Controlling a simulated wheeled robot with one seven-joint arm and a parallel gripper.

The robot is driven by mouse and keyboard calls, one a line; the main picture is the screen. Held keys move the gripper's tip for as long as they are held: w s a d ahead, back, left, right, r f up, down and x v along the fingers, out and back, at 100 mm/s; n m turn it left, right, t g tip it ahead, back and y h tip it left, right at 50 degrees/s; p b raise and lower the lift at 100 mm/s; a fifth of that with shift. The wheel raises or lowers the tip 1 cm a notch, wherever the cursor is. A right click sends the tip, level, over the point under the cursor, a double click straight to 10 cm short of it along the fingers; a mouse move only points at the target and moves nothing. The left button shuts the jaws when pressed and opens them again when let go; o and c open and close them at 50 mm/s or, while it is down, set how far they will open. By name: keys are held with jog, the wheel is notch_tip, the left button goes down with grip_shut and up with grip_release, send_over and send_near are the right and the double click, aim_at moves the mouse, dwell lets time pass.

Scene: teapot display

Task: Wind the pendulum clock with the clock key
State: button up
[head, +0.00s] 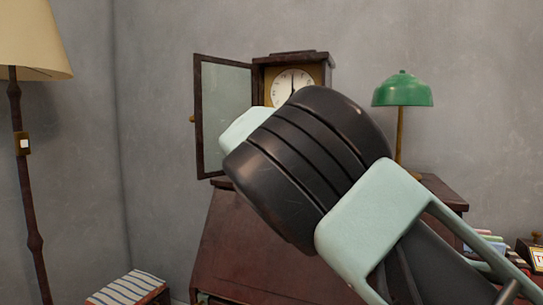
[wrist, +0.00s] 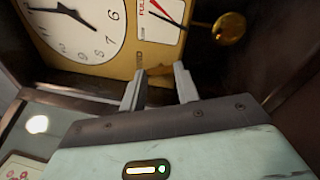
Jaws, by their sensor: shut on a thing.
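The pendulum clock (head: 322,75) stands on a dark wooden cabinet in the head view, its glass door (head: 226,105) swung open to the left. Its white dial also shows at upper left in the wrist view (wrist: 75,25), with the brass pendulum bob (wrist: 229,28) at upper right. In the wrist view my gripper (wrist: 158,76) is inside the clock case, below the dial and close to the yellow front plate (wrist: 100,72). It is shut on a small brass piece, seemingly the clock key (wrist: 160,69). Whether the key touches the plate I cannot tell. My arm hides the gripper in the head view.
The cabinet (head: 235,245) has a sloped front. A green lamp (head: 403,90) stands right of the clock. A floor lamp (head: 30,40) is at far left, a striped stool (head: 128,286) at lower left. Books (head: 488,240) lie at right. Dark case walls are close around my gripper.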

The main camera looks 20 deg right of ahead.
jog(key=shift+w+f+m+g+h+b, duration=0.15)
jog(key=shift+m+h+b, duration=0.25)
jog(key=shift+m+b, duration=1.8)
jog(key=shift+s+m+g+h+b, duration=0.1)
jog(key=shift+m+g+h+b, duration=0.25)
jog(key=shift+m+b, duration=1.8)
jog(key=shift+m, duration=0.25)
jog(key=o, duration=0.7)
jog(key=shift+a, duration=0.1)
jog(key=b+v, duration=0.1)
jog(key=v, duration=1.6)
jog(key=shift+b, duration=0.35)
jog(key=shift+a, duration=0.15)
